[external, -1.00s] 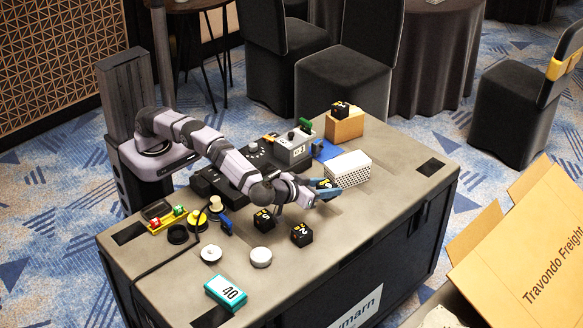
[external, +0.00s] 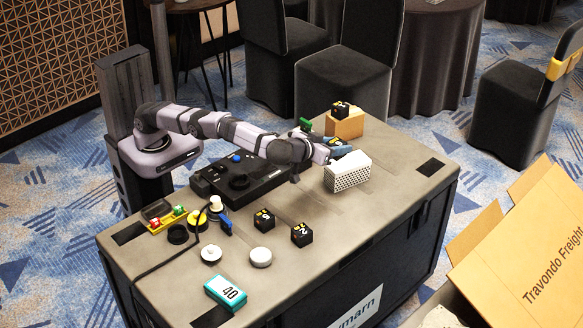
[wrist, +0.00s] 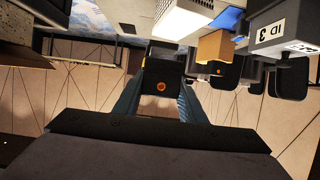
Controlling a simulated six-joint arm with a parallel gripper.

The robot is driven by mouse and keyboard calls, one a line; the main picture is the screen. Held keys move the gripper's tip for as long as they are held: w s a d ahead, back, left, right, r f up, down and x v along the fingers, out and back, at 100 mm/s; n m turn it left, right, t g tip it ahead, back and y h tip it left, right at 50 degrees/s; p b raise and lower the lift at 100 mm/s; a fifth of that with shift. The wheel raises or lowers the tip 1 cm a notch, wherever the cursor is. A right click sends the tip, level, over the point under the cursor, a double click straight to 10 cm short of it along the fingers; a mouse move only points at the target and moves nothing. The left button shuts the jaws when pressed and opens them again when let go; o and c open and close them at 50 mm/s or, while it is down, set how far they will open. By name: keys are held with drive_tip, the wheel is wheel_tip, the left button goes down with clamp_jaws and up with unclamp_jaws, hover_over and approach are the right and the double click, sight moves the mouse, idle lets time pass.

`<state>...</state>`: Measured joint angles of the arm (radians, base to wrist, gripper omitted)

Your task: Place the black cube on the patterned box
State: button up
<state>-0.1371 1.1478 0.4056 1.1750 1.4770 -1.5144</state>
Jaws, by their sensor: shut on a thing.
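My gripper (external: 341,149) is shut on a black cube, raised behind the white patterned box (external: 347,171) in the external view. In the wrist view the black cube (wrist: 163,76) sits between the blue fingers, with an orange mark on its near face. The patterned box also shows at the top of the wrist view (wrist: 183,18), apart from the cube. The fingers partly hide the cube in the external view. The visible top of the box is bare.
Two other black cubes stand on the table front (external: 264,220) (external: 302,235). Another sits on a tan box (external: 344,124) behind my gripper. A black control panel (external: 240,178) lies below my arm. The table right of the patterned box is clear.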

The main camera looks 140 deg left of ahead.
drive_tip(key=s+a+r+n+g+p, duration=0.1)
drive_tip(key=s+a+r+p, duration=0.2)
drive_tip(key=s+a+r, duration=0.85)
drive_tip(key=m+t+h, duration=0.1)
drive_tip(key=m+t, duration=0.5)
drive_tip(key=t, duration=0.1)
hover_over(349, 161)
wheel_tip(349, 161, down, 10)
drive_tip(key=shift+g, duration=0.3)
drive_tip(key=shift+f+p, duration=0.3)
drive_tip(key=shift+f, duration=4.55)
drive_tip(key=shift+f+b, duration=0.2)
drive_tip(key=shift+b, duration=0.2)
drive_tip(key=o, duration=1.1)
drive_tip(key=shift+r, duration=0.2)
